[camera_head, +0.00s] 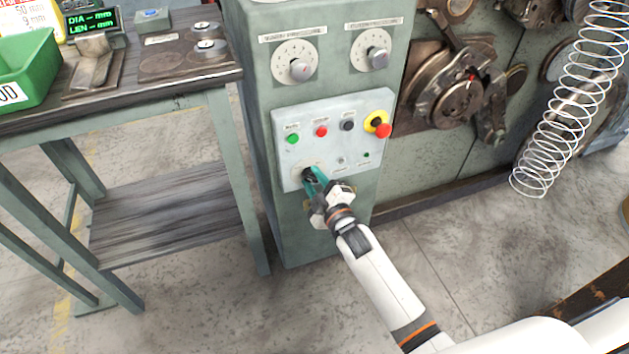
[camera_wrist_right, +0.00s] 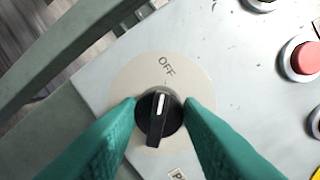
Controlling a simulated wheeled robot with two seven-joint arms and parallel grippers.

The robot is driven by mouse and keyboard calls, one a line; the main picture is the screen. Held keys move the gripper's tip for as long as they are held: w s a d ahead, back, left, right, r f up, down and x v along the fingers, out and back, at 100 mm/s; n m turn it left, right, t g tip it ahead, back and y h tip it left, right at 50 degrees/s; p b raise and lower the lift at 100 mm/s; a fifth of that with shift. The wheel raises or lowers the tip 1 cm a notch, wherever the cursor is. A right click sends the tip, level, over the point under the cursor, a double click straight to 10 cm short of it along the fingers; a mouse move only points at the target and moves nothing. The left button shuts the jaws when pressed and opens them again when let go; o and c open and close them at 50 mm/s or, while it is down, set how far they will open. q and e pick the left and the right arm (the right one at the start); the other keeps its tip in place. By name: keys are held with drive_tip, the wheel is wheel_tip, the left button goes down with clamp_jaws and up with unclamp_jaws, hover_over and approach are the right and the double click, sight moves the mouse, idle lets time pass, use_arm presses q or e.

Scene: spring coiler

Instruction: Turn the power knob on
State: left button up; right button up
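The power knob (camera_wrist_right: 160,117) is a black round knob with a raised grip and a white line, set on a beige round plate (camera_wrist_right: 124,72) on the machine's control panel. In the right wrist view its white line points up toward the word OFF. My right gripper (camera_head: 311,177) is at the lower left of the panel in the head view and mostly hides the knob there. In the right wrist view its two green fingers (camera_wrist_right: 161,104) flank the knob and appear to touch its left and right sides. My left gripper is not in view.
The grey control panel (camera_head: 335,108) carries a green button (camera_head: 292,139), a red button (camera_head: 321,132), a black button (camera_head: 348,125) and a red-and-yellow emergency stop (camera_head: 382,129). Two dials sit above. A workbench (camera_head: 150,94) stands left; a wire coil (camera_head: 577,92) is at right.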

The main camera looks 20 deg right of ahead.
drive_tip(key=shift+c, duration=1.4)
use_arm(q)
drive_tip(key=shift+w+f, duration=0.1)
use_arm(e)
drive_tip(key=shift+m, duration=0.3)
drive_tip(key=m+p, duration=0.2)
drive_tip(key=m, duration=0.4)
drive_tip(key=shift+t, duration=0.4)
drive_tip(key=shift+m+h+p, duration=0.3)
drive_tip(key=shift+m+p, duration=0.05)
drive_tip(key=shift+m, duration=0.35)
drive_tip(key=m, duration=0.3)
drive_tip(key=shift+f+p, duration=0.1)
drive_tip(key=shift+p, duration=0.2)
drive_tip(key=m, duration=0.3)
drive_tip(key=shift+t+h, duration=0.3)
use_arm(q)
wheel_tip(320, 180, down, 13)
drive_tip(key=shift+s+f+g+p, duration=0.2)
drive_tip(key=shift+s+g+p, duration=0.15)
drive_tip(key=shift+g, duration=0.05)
use_arm(e)
drive_tip(key=m+h, duration=0.1)
drive_tip(key=m, duration=0.4)
drive_tip(key=shift+a+f, duration=0.1)
drive_tip(key=shift+f, duration=0.05)
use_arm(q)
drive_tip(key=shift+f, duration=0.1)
use_arm(e)
drive_tip(key=shift+m, duration=0.3)
